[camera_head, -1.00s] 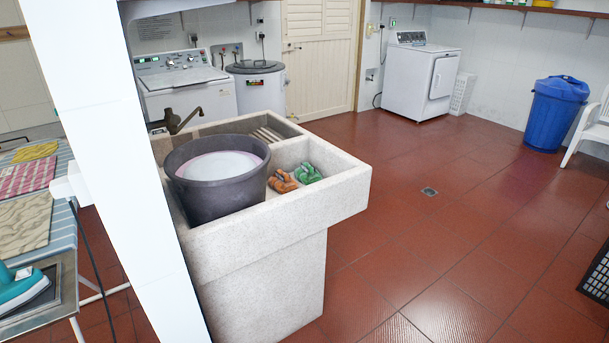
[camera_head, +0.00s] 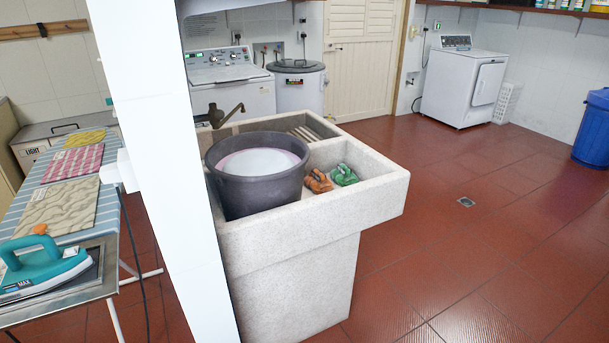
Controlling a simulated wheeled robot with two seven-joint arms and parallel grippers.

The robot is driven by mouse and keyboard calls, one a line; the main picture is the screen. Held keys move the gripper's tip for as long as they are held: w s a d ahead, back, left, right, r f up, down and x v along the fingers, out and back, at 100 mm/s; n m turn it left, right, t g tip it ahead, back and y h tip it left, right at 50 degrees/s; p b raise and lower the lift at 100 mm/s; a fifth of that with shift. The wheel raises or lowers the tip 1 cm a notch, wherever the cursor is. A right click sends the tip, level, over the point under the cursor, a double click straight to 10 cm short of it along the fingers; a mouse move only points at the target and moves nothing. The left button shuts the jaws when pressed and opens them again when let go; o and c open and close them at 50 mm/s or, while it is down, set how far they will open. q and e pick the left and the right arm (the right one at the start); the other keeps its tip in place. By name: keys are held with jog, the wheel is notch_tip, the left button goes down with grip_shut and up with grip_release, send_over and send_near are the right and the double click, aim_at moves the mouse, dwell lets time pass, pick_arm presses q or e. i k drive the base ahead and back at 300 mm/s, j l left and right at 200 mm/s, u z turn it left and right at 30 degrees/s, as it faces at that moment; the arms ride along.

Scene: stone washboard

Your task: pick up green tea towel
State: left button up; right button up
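A crumpled green towel (camera_head: 344,175) lies in the right, shallow compartment of the stone washboard sink (camera_head: 385,199). A crumpled orange cloth (camera_head: 318,181) lies just to its left, close beside it. A dark grey tub (camera_head: 245,193) with whitish contents stands in the left compartment of the sink. Neither of my grippers shows in the head view.
A white pillar (camera_head: 155,150) stands left of the sink. Left of it, an ironing board holds folded cloths (camera_head: 73,163) and a teal iron (camera_head: 42,266). The red tiled floor (camera_head: 450,240) right of the sink is open. A blue bin (camera_head: 594,130) stands at the right.

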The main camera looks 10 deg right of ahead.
aim_at(343, 176)
jog(key=i+l+u, duration=0.15)
jog(key=l+u, duration=0.3)
jog(key=i+l+u, duration=0.1)
jog(key=l+u, duration=0.15)
jog(key=u, duration=0.15)
jog(key=l+u, duration=0.45)
